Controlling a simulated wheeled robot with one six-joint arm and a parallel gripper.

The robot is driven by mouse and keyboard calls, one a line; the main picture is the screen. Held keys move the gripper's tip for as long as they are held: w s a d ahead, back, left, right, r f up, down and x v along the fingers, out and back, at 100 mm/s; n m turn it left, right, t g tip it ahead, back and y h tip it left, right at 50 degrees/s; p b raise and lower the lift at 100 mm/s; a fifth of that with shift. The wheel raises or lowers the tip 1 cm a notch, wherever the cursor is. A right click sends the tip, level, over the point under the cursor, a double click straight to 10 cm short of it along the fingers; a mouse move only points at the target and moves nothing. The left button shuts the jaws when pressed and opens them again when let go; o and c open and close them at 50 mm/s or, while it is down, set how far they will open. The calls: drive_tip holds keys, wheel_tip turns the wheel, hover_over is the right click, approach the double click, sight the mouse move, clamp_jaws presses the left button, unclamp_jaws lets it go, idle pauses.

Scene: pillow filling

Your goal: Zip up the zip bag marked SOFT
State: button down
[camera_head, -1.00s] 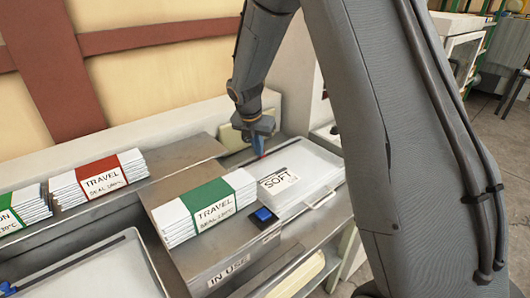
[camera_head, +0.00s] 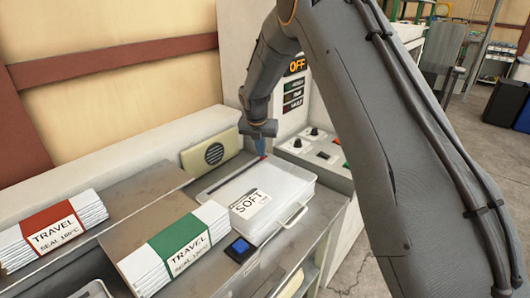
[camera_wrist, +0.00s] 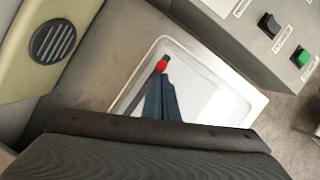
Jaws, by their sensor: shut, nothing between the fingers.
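The zip bag marked SOFT (camera_head: 287,187) is a flat white case with a handle on its near right side and a printed label on top. A dark zip line (camera_head: 228,180) runs along its far left edge. My gripper (camera_head: 262,150) is shut at the far right end of that edge. A small red zip pull (camera_head: 263,158) is at its fingertips. In the wrist view, the closed dark-blue fingers (camera_wrist: 160,92) point at the red pull (camera_wrist: 162,65) near a corner of the bag (camera_wrist: 205,90). I cannot tell whether the fingers touch the pull.
Packs with a green TRAVEL band (camera_head: 178,246) and a red TRAVEL band (camera_head: 52,233) lie to the left. A speaker panel (camera_head: 211,154) stands behind the bag. A small blue-screened device (camera_head: 240,249) sits in front.

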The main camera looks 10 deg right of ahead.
idle(0.3)
drive_tip(key=s, duration=0.1)
drive_tip(key=s+a+p, duration=0.1)
drive_tip(key=s+r+p, duration=0.1)
drive_tip(key=s, duration=0.1)
drive_tip(key=shift+a, duration=0.35)
drive_tip(key=d+b+v, duration=0.1)
drive_tip(key=b+v, duration=0.2)
drive_tip(key=v, duration=0.5)
drive_tip(key=s+d+f+m, duration=0.1)
drive_tip(key=s+d+m, duration=0.2)
drive_tip(key=s+m, duration=0.7)
drive_tip(key=s+d+f+m+g, duration=0.1)
drive_tip(key=s+d+f+m, duration=0.1)
drive_tip(key=s+m, duration=0.9)
drive_tip(key=s+d+f+m+g+y+b, duration=0.1)
drive_tip(key=s+d+m, duration=0.4)
drive_tip(key=s+m, duration=0.5)
drive_tip(key=s+f, duration=0.1)
drive_tip(key=s, duration=0.2)
drive_tip(key=shift+m, duration=0.4)
